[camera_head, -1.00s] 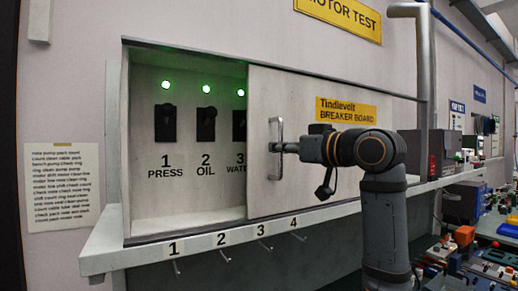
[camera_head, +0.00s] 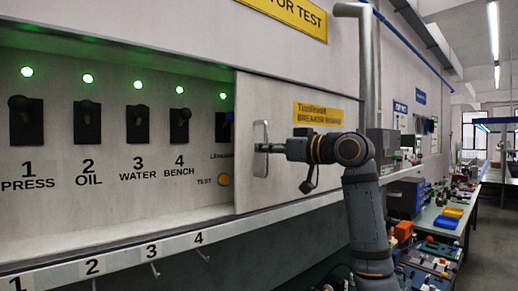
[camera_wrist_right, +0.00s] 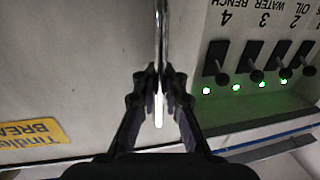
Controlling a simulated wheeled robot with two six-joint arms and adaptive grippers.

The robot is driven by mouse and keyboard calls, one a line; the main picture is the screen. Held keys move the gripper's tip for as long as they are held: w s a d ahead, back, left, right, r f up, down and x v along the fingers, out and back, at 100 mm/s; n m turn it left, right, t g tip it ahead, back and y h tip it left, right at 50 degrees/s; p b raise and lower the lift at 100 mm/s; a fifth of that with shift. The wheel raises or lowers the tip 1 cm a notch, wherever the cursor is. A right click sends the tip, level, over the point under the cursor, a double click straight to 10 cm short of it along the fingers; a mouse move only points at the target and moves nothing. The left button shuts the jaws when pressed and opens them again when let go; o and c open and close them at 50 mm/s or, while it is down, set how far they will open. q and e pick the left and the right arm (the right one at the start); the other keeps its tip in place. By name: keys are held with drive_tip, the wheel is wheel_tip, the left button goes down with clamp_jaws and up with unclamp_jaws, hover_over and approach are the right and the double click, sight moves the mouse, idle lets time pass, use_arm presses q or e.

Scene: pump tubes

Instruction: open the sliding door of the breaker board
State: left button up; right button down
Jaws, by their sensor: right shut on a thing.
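The breaker board's sliding door (camera_head: 300,178) is a pale panel with a yellow label, standing partly open at the right of the cabinet. Its upright metal handle (camera_head: 261,135) is near the door's left edge. My right gripper (camera_head: 264,148) is shut on the handle; the wrist view shows both fingers (camera_wrist_right: 160,98) closed around the bar. The door also shows in the wrist view (camera_wrist_right: 80,60). Left of it, several black switches (camera_head: 88,122) with green lights are uncovered. My left gripper is not in view.
A numbered shelf ledge (camera_head: 130,257) with small hooks runs below the cabinet. A vertical grey pipe (camera_head: 368,80) stands to the right of the door. A green bench (camera_head: 440,222) with several coloured items is further right.

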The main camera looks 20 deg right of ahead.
drive_tip(key=shift+w+d+f, duration=0.1)
drive_tip(key=shift+d+f, duration=0.05)
drive_tip(key=c, duration=1.6)
unclamp_jaws()
drive_tip(key=shift+d, duration=0.1)
drive_tip(key=shift+o, duration=0.8)
drive_tip(key=shift+s, duration=0.3)
drive_tip(key=v, duration=1.2)
drive_tip(key=shift+d, duration=0.1)
